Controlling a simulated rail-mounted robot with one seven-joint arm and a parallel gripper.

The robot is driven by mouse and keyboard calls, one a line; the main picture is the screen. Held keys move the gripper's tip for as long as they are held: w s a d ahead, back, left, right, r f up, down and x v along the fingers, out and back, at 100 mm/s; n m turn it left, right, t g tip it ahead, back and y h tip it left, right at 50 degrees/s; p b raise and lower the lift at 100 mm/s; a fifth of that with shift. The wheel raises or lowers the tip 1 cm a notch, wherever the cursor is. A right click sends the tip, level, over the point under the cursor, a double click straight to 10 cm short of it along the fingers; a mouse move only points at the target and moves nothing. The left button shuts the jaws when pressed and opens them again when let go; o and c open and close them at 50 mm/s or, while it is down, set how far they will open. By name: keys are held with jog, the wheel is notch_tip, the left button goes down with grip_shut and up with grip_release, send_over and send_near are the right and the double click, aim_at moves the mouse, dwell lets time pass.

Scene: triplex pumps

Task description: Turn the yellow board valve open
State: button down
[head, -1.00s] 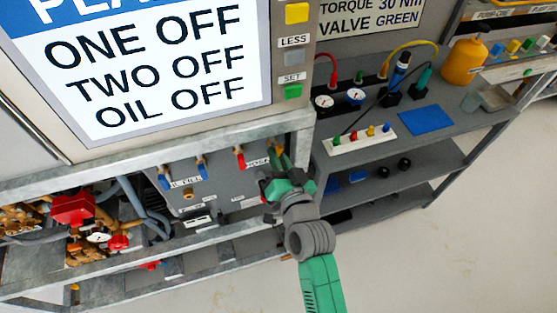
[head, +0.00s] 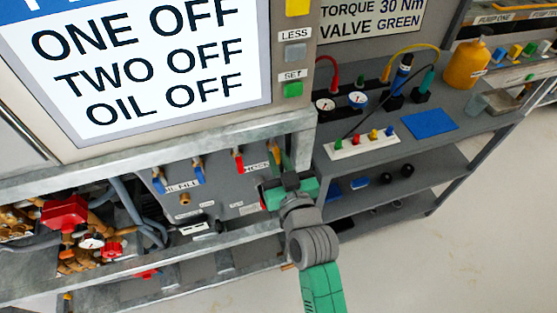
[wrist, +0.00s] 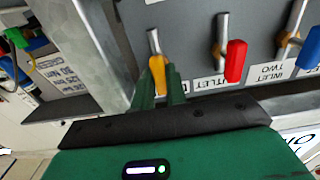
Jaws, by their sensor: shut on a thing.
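The yellow board valve (wrist: 157,72) is a yellow-handled lever on the grey valve board, rightmost of the row in the head view, where its yellow handle (head: 274,155) shows just beyond my fingers. In the wrist view its metal end sticks up above the yellow grip. My gripper (wrist: 160,90) has its two green fingers on either side of the yellow handle, shut on it. My gripper also shows in the head view (head: 283,166), reaching to the board's right end. The lower part of the handle is hidden between the fingers.
A red-handled valve (wrist: 235,60) stands close beside the yellow one, with blue-handled valves (head: 198,172) beyond it. A metal frame post (head: 302,140) is close on the other side. A shelf unit (head: 400,165) stands to the right. The floor in front is clear.

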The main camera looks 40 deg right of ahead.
dwell(0.3)
jog(key=c, duration=1.4)
grip_release()
jog(key=shift+c, duration=0.2)
jog(key=p+v, duration=0.2)
jog(key=v, duration=0.6)
